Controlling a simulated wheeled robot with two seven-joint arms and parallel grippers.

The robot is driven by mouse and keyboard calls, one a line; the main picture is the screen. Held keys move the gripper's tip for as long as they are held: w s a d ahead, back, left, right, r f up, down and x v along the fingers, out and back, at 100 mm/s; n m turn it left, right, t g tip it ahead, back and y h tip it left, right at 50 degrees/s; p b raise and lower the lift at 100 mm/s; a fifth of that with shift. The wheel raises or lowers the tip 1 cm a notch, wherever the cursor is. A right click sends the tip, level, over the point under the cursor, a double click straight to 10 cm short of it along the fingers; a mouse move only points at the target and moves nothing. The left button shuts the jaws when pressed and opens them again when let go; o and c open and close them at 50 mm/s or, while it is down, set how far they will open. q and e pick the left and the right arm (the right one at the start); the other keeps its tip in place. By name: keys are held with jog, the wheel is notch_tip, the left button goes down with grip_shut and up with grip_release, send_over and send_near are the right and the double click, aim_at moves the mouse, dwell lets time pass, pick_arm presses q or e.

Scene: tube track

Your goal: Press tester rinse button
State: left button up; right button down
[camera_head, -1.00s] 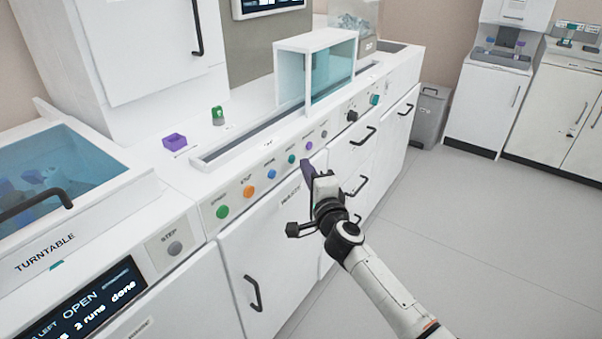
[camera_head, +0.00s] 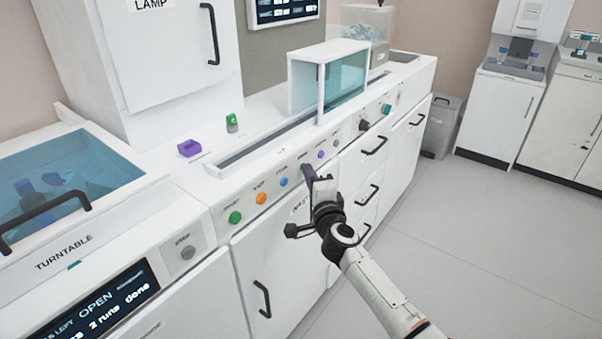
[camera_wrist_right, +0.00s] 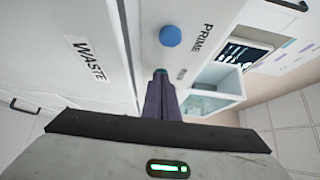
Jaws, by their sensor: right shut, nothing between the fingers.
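The tester's front panel carries a row of buttons: green (camera_head: 235,217), orange (camera_head: 261,198), blue (camera_head: 284,182), teal, purple (camera_head: 321,154) and grey (camera_head: 336,142). My right gripper (camera_head: 307,172) is shut and empty, its purple fingers pointing at the panel at the teal button's place, mostly covering that button. In the right wrist view, the fingertips (camera_wrist_right: 160,80) overlap a sliver of the teal button (camera_wrist_right: 160,71); whether they touch it I cannot tell. The blue button (camera_wrist_right: 170,36) stands beside, near the label PRIME. I cannot read which button is marked rinse. My left gripper is out of view.
A door marked WASTE (camera_wrist_right: 92,60) lies below the buttons. Bar handles (camera_head: 375,146) stick out of the cabinet fronts. A purple block (camera_head: 189,148) and a green-topped item (camera_head: 232,123) stand on the counter. The floor (camera_head: 450,230) at right is clear.

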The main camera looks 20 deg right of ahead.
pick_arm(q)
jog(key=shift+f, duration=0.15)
pick_arm(e)
jog(key=shift+w+a+r, duration=0.2)
jog(key=shift+a+r, duration=0.25)
pick_arm(q)
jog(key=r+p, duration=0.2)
jog(key=p, duration=0.1)
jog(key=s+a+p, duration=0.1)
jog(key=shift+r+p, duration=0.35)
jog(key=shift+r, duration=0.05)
pick_arm(e)
jog(key=s+d, duration=0.2)
jog(key=s, duration=1.1)
jog(key=shift+s+d+f, duration=0.2)
jog(key=shift+s+f, duration=0.05)
jog(key=shift+f, duration=0.15)
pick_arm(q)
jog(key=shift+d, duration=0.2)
